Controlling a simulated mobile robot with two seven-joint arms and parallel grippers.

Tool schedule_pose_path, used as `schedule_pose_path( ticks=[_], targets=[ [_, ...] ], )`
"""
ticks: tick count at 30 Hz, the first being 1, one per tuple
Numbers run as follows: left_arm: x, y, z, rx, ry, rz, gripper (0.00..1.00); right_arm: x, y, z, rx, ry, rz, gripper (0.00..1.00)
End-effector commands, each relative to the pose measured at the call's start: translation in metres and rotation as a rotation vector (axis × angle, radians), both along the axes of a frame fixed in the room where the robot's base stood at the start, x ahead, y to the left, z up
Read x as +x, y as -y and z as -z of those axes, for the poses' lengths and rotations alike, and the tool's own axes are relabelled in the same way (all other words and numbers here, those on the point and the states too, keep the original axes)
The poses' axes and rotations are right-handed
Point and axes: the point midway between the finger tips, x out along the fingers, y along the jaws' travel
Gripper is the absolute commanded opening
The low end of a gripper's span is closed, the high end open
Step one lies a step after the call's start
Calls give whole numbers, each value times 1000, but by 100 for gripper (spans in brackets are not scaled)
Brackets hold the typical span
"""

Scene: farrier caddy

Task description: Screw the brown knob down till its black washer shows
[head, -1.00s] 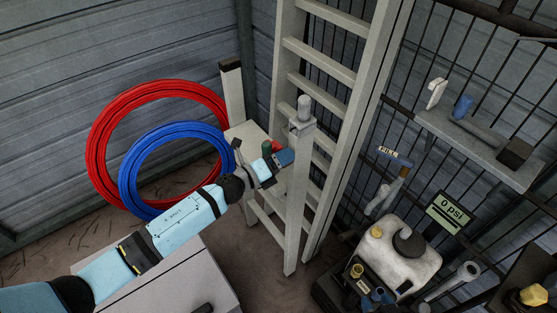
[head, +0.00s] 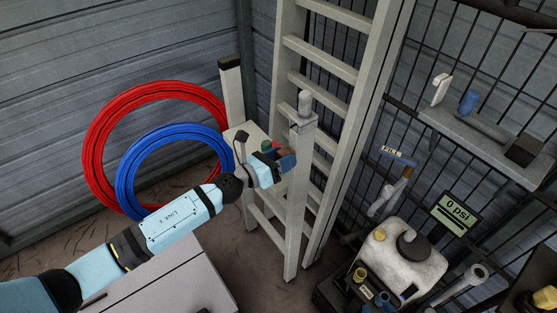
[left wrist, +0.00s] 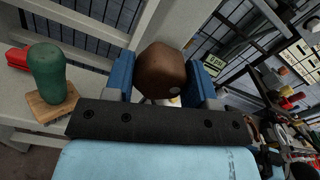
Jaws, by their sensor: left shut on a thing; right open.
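The brown knob (left wrist: 162,72) is a rounded, faceted block in the middle of the left wrist view. My left gripper (left wrist: 160,85) has its two blue fingers on either side of it and is shut on it. In the head view my left gripper (head: 286,160) is beside the pale post in front of the ladder; the knob is mostly hidden there by the fingers. No black washer can be made out; the knob's underside is largely hidden by my gripper. My right gripper is in neither view.
A green-handled wooden block (left wrist: 50,75) and a red object (left wrist: 18,58) sit on the pale ledge close by. The ladder (head: 325,95) stands behind the post. Red hose (head: 95,140) and blue hose coils (head: 125,175) hang left. A white tank (head: 385,250) stands lower right.

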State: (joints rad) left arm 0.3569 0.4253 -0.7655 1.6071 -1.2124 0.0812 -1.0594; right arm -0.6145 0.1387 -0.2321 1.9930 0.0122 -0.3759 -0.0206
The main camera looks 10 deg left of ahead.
Motion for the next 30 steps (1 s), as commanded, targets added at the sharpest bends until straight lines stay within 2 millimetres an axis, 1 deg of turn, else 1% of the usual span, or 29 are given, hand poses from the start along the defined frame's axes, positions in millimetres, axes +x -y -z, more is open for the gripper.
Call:
schedule_pose_path(
  ticks=[2, 6, 9, 12, 20, 23, 25, 30],
  targets=[
    [0, 0, 2, 59, 59, 1, 18, 1, 0, 3, 1, 4, 0, 43],
    [1, 0, 2, 308, 307, 1, 18, 1, 0, 12, 2, 6, 0, 43],
    [1, 0, 0, 443, 441, 0, 18, 0, 0, 15, 1, 2, 0, 43],
    [1, 0, 0, 494, 492, 0, 18, 0, 0, 16, 0, -1, 0, 43],
    [1, 0, -1, 512, 509, 0, 18, -1, 0, 16, 0, -3, -1, 43],
    [1, 1, -1, 644, 640, 0, 18, -1, -1, 16, 0, -3, -1, 43],
    [1, 1, -2, 774, 770, 0, 18, -1, -1, 14, 0, -3, -2, 43],
    [1, 1, -1, 751, 748, -2, 18, -1, -1, 15, 1, -2, -2, 43]
  ],
)
